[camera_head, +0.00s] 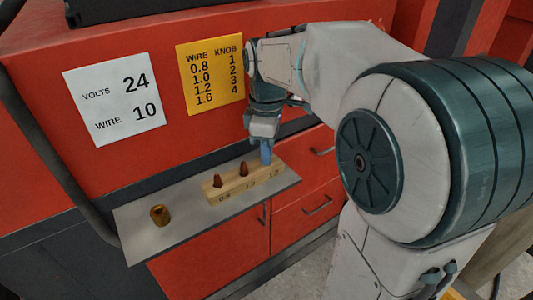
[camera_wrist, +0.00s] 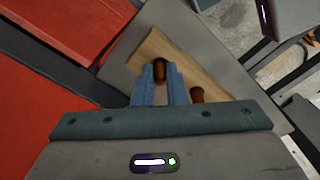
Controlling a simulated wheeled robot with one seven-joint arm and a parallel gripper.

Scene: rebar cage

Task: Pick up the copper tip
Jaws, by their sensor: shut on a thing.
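A wooden block (camera_head: 227,192) lies on the grey shelf, with slots marked 0.8, 1.0 and 1.2. Copper tips stand upright in the 0.8 slot (camera_head: 217,181) and the 1.0 slot (camera_head: 243,169). My gripper (camera_head: 267,157) points down at the 1.2 end of the block and hides that slot in the head view. In the wrist view, my gripper's blue fingers (camera_wrist: 161,82) are shut on a copper tip (camera_wrist: 160,70), one finger on each side. Whether this tip is still seated in the block cannot be told. Another copper tip (camera_wrist: 196,95) stands beside the right finger.
A brass-coloured, cup-like piece (camera_head: 159,215) stands on the left of the grey shelf (camera_head: 190,221). A white sign (camera_head: 114,98) reads volts 24, wire 10. A yellow chart (camera_head: 211,77) pairs wire sizes with knob numbers. Red drawers (camera_head: 300,200) lie below the shelf.

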